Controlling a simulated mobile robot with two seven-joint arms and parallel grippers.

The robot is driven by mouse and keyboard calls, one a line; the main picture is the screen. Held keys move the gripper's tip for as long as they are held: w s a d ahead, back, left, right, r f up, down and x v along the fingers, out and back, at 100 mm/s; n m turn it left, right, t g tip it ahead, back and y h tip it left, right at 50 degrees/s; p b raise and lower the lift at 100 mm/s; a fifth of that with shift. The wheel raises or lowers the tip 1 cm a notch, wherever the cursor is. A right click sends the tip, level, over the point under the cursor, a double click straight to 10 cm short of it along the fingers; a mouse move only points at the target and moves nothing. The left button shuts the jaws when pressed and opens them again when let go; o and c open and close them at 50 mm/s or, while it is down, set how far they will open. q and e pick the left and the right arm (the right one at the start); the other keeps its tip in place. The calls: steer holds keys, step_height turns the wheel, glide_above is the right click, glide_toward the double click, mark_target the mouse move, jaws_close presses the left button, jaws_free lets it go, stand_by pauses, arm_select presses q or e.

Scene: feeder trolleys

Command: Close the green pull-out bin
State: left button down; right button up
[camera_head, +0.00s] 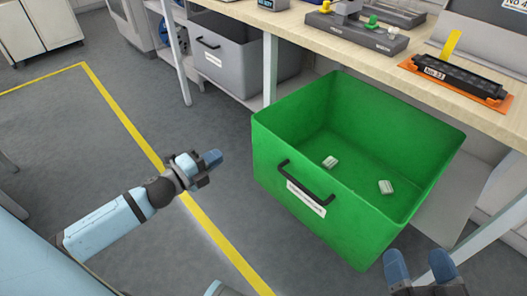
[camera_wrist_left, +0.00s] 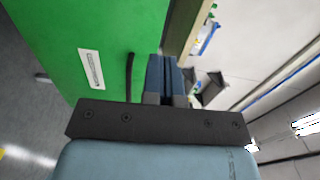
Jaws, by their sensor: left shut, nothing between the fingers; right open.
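The green pull-out bin (camera_head: 290,222) stands pulled out from under the workbench. Its front carries a black handle (camera_head: 305,183) and a white label (camera_head: 306,199). Two small pale parts (camera_head: 331,162) lie on its floor. My left gripper (camera_head: 212,158) is shut and empty, left of the bin's front and apart from it. In the left wrist view the left gripper (camera_wrist_left: 164,75) shows with the green bin (camera_wrist_left: 60,30), its handle (camera_wrist_left: 130,75) and label (camera_wrist_left: 91,69) beyond it. My right gripper (camera_head: 420,268) is open, low at the right near the bin's front right corner.
A grey bin (camera_head: 235,60) sits under the workbench (camera_head: 300,35) to the left, beside a bench leg (camera_head: 270,70). Fixtures and an orange tray (camera_head: 455,85) stand on the bench top. The grey floor left of the green bin is clear, crossed by a yellow line (camera_head: 125,122).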

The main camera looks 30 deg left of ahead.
mark_target(261, 130)
arm_select(q)
steer(key=b+x, duration=0.3)
steer(key=x, duration=0.9)
steer(key=shift+w+d+f, duration=0.1)
steer(key=shift+w+f, duration=0.05)
steer(key=shift+w, duration=0.25)
steer(key=shift+w+d+b, duration=0.1)
steer(key=shift+w+b, duration=0.2)
steer(key=shift+w+d, duration=0.15)
steer(key=shift+w, duration=0.15)
arm_select(e)
steer(key=shift+n+g, duration=0.5)
steer(key=shift+g, duration=0.2)
steer(key=shift+w+f, duration=0.15)
steer(key=shift+f, duration=1.9)
steer(key=shift+f, duration=0.1)
